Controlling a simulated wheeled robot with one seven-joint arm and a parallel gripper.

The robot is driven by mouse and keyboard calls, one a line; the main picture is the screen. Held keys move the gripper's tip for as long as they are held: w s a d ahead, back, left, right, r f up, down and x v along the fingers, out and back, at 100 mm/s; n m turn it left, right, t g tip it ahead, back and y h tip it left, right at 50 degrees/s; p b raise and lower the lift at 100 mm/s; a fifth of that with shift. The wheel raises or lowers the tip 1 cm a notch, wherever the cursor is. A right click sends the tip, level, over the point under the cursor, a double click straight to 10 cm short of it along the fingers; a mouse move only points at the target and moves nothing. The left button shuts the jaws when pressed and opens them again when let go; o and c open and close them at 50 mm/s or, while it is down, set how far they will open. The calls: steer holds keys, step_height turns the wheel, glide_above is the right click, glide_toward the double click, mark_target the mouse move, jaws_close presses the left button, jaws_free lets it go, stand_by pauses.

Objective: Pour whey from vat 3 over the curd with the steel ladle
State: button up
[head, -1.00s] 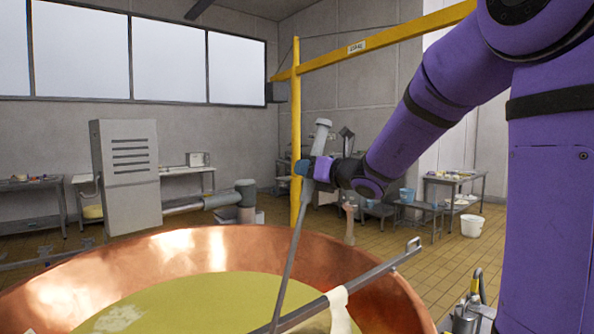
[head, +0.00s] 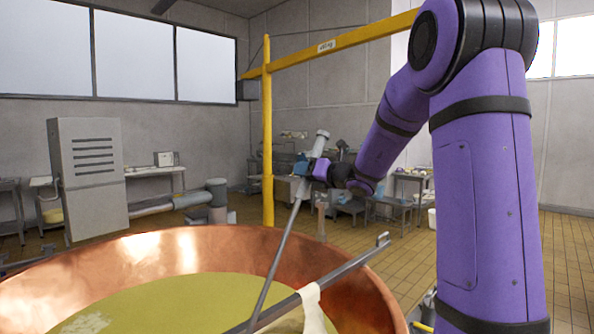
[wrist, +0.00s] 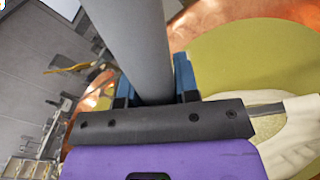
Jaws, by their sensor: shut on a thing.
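My gripper (head: 310,169) is shut on a thick grey handle (head: 322,139), which I take to be the steel ladle's. Its thin shaft (head: 279,252) slants down and left over the copper vat (head: 340,285); its lower end and any bowl are out of view. Yellowish whey (head: 170,300) fills the vat. A white cloth (head: 312,305) hangs over a steel bar (head: 352,262) lying across the rim. In the wrist view the handle (wrist: 138,45) stands between my blue fingers (wrist: 152,88), with the cloth (wrist: 300,115) at right. Curd cannot be made out clearly. No vat number is readable.
A yellow hoist post (head: 267,140) and beam stand behind the vat. A grey cabinet (head: 88,175) is at left. Tables (head: 405,210) line the back wall. Tiled floor (head: 400,250) is clear right of the vat.

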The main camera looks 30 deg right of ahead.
steer(key=w+d+f+m, duration=0.35)
steer(key=d+f, duration=0.45)
steer(key=d, duration=0.4)
steer(key=w+d+f+m, duration=0.35)
steer(key=d+f, duration=0.45)
steer(key=d, duration=0.4)
steer(key=w+d+f+m, duration=0.1)
steer(key=w+d+f, duration=0.1)
steer(key=d+f, duration=0.2)
steer(key=w+d+f+m, duration=0.1)
steer(key=d+f, duration=0.3)
steer(key=f, duration=0.7)
steer(key=shift+w+m, duration=0.4)
steer(key=shift+m, duration=0.3)
